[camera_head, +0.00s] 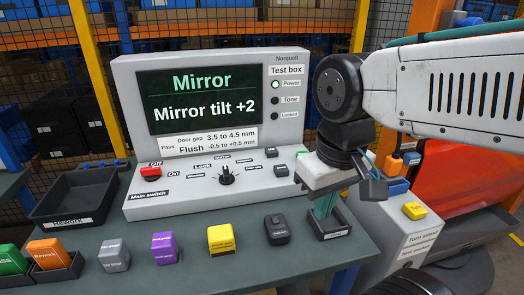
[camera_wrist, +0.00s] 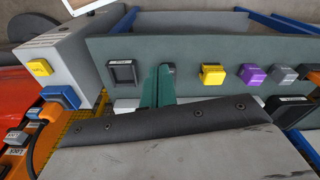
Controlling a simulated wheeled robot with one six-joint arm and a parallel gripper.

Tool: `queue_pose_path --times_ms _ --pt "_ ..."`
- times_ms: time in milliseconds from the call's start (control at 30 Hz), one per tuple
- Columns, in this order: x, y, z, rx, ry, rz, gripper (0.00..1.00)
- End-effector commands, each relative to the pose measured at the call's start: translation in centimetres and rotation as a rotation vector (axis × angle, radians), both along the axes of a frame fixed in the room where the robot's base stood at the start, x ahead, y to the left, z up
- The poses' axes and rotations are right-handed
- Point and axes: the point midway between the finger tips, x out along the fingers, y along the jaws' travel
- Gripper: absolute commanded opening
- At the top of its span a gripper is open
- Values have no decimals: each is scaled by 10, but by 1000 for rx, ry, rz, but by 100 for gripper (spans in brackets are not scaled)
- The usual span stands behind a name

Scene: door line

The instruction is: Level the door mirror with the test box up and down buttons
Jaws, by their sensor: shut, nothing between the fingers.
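The grey test box (camera_head: 126,95) stands on the bench. Its screen (camera_head: 199,98) reads "Mirror" and "Mirror tilt +2". Small dark buttons (camera_head: 270,152) (camera_head: 281,170) sit on the right of its sloped panel; their labels are too small to read, so I cannot tell up from down. A black knob (camera_head: 226,177) is at the panel's middle. My gripper (camera_head: 325,207) is shut and empty, right of the panel, fingers pointing down over or near a small black holder. Its green fingers also show in the wrist view (camera_wrist: 158,88). I cannot make out the door mirror.
A red main switch (camera_head: 151,171) is on the panel's left; the Power lamp (camera_head: 276,84) glows green. The bench front carries a black holder (camera_wrist: 122,72), a dark device (camera_head: 277,230), and yellow (camera_head: 221,239), purple (camera_head: 163,248) and grey (camera_head: 114,255) blocks. A black rework tray (camera_head: 75,197) is left.

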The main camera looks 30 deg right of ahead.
Motion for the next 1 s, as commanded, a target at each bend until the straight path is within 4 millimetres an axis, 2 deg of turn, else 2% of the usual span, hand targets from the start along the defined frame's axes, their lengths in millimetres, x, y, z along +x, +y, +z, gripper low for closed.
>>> queue_pose_path --times_ms 167,267,367,533,667,800,900,1000 --pt "19 -9 -14 56 94 -109 0" --pt "44 -9 -21 145 111 -170 0" --pt "76 -10 -28 246 98 -216 0" --pt "140 -23 -40 411 6 -286 0" --pt "196 -47 -49 510 -117 -344 0" --pt "252 -83 -57 557 -281 -399 0" --pt "284 -106 -58 553 -397 -418 0" --pt "308 -121 -49 522 -507 -406 0"
